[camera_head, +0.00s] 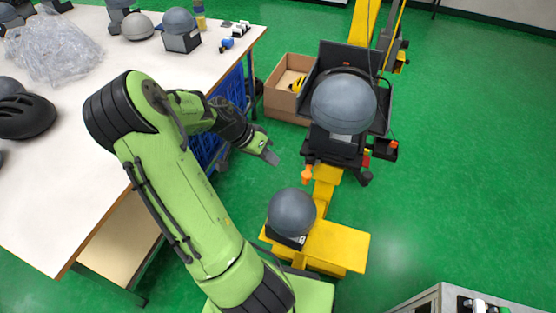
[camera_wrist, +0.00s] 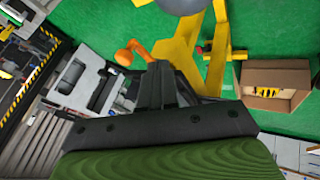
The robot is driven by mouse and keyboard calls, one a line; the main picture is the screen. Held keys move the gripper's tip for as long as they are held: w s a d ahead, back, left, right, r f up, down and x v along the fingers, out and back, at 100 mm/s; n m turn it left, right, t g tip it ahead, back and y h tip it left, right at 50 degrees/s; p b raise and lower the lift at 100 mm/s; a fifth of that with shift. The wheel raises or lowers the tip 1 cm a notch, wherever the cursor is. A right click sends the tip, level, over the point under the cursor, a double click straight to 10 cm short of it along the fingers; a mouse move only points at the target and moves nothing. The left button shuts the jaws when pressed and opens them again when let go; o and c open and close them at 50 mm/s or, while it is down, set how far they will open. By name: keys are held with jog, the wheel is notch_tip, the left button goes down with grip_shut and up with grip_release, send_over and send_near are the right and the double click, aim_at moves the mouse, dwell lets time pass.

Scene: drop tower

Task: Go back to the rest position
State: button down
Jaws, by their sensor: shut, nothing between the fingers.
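My gripper (camera_head: 270,157) is at the end of my green arm, in the air between the white table and the yellow drop tower in the head view. It also shows in the wrist view (camera_wrist: 161,68), with its dark fingers together and nothing between them. It is apart from the table and the tower. A grey dome-shaped helmet (camera_head: 343,104) sits on the tower's black carriage. Another grey dome (camera_head: 292,212) on a dark block rests on the tower's yellow base (camera_head: 338,246).
The white table (camera_head: 60,210) at the left holds several helmets and a clear plastic bag (camera_head: 52,48). An open cardboard box (camera_head: 283,104) stands on the floor behind the gripper. An orange knob (camera_head: 307,173) juts from the tower. Green floor at the right is clear. A grey cabinet stands bottom right.

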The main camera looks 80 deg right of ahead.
notch_tip(320, 180, up, 6)
jog(key=w+a+p, duration=0.1)
jog(key=w+a, duration=0.1)
jog(key=shift+r, duration=0.15)
jog(key=shift+w+a, duration=0.15)
jog(key=shift+w, duration=0.1)
